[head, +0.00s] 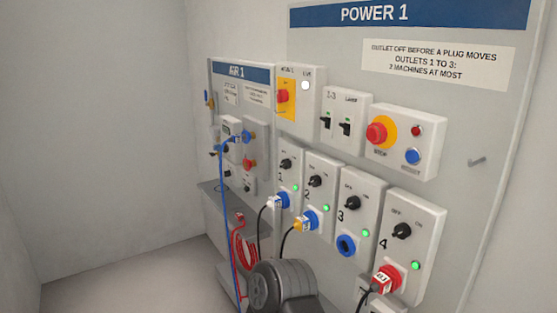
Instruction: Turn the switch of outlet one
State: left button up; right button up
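Outlet one (294,153) is the leftmost of a row of grey outlet boxes on the POWER 1 panel in the head view. Its black rotary switch (286,164) sits below small OFF and ON marks. The knob is too small to tell its setting surely. The green lamp (295,187) by it is lit. A blue and white plug (279,202) with a black cable sits at the bottom of outlet one. Neither gripper shows. A dark grey rounded part of my arm (280,287) is at the bottom middle, below the outlets.
Outlets two (322,170), three (361,193) and four (415,215) stand to the right, green lamps lit. Outlet three's blue socket (346,246) is empty. A red and yellow stop button (377,133) is above. The AIR 1 panel (259,74), with blue and red hoses, is left.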

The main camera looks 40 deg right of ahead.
aim_at(287, 164)
jog(key=i+z, duration=0.4)
jog(key=i+j+z, duration=0.15)
jog(key=z, duration=0.25)
jog(key=i+j+z, duration=0.25)
jog(key=z, duration=0.2)
jog(key=i+j+z, duration=0.2)
jog(key=j+z, duration=0.2)
jog(key=i+j+z, duration=0.15)
jog(key=j+z, duration=0.15)
jog(key=i+j+z, duration=0.1)
jog(key=j+z, duration=0.2)
jog(key=j, duration=0.15)
jog(key=j+z, duration=0.3)
jog(key=j, duration=0.15)
jog(key=i, duration=0.05)
